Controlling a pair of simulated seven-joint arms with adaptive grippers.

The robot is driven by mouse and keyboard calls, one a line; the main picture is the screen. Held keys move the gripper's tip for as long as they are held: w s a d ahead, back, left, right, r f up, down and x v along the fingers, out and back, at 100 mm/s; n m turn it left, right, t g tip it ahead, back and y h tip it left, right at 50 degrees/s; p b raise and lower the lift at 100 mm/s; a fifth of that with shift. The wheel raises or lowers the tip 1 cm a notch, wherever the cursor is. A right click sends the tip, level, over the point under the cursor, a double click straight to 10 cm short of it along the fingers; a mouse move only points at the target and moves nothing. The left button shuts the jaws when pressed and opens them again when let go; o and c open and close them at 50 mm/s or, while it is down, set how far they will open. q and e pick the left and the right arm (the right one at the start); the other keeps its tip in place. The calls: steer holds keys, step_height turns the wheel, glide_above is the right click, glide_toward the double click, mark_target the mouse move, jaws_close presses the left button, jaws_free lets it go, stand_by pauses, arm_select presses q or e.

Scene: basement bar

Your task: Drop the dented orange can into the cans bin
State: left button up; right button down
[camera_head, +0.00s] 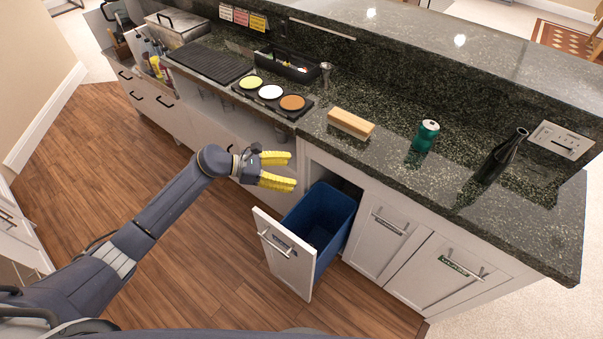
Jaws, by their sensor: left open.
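My left gripper (293,171), with yellow ribbed fingers, is open and empty above the back left of the pulled-out bin. A blue bin (320,215) stands in the open pull-out drawer (287,256), whose white front carries a small blue label that I cannot read clearly. Most of the bin's bottom is dark or hidden. I see no orange can in this view. A teal green can (425,135) stands upright on the granite counter, right of the wooden block. My right gripper is not in view.
On the granite counter (390,168) are a wooden block brush (350,123), a dark bottle (502,155), a tray of three coloured discs (271,92) and a black caddy (287,65). Closed labelled cabinet doors (388,232) lie right of the bin. Wood floor is clear at left.

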arm_select(q)
steer(key=shift+v, duration=1.6)
